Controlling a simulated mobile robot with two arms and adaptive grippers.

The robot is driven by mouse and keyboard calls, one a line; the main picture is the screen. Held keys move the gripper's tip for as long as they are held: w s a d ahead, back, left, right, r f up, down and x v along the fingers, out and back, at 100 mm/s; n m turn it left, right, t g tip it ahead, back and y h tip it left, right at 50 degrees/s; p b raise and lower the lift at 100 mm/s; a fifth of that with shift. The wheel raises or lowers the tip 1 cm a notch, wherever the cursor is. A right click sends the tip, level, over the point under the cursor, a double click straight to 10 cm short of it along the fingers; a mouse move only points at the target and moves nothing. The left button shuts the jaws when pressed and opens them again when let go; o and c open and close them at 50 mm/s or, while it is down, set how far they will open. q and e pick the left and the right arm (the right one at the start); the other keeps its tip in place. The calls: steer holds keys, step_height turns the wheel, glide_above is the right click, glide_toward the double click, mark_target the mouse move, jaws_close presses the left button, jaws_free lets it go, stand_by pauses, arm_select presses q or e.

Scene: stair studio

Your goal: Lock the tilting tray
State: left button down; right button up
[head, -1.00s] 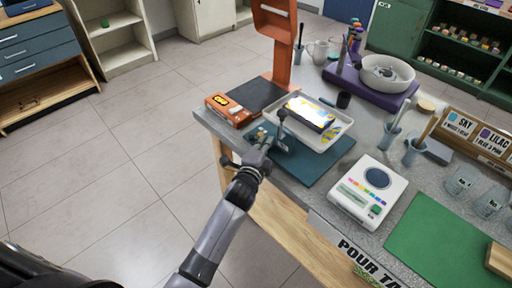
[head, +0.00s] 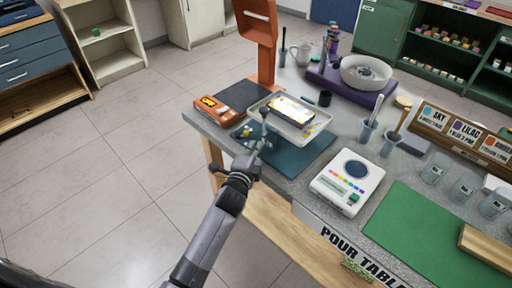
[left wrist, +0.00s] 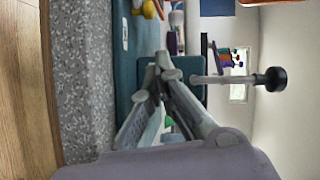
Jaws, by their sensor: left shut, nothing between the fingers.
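The tilting tray is a white shallow tray (head: 318,128) on a teal base (head: 303,158), holding a bright yellow-and-white slab with dark sides (head: 293,109). An upright thin lever with a dark knob (head: 264,111) stands at the tray's near left side. The lever rod (left wrist: 225,79) and black knob (left wrist: 275,79) also show in the left wrist view, which is turned sideways. My left gripper (head: 262,145) is shut and empty, low beside the lever. Its fingertips (left wrist: 164,66) are close to the rod's lower end; I cannot tell if they touch. My right gripper is out of view.
An orange box (head: 217,111) and orange stand (head: 261,45) are left of and behind the tray. A white scale (head: 347,180) stands to the right, with a green mat (head: 440,225) beyond it. Cups and a labelled rack (head: 465,137) line the right side.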

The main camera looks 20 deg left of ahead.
arm_select(q)
steer(key=s, duration=0.2)
steer(key=shift+s+a, duration=0.3)
steer(key=shift+a, duration=0.1)
steer(key=s+a, duration=0.1)
steer(key=s, duration=0.5)
steer(key=shift+a+r, duration=0.2)
steer(key=shift+r, duration=0.25)
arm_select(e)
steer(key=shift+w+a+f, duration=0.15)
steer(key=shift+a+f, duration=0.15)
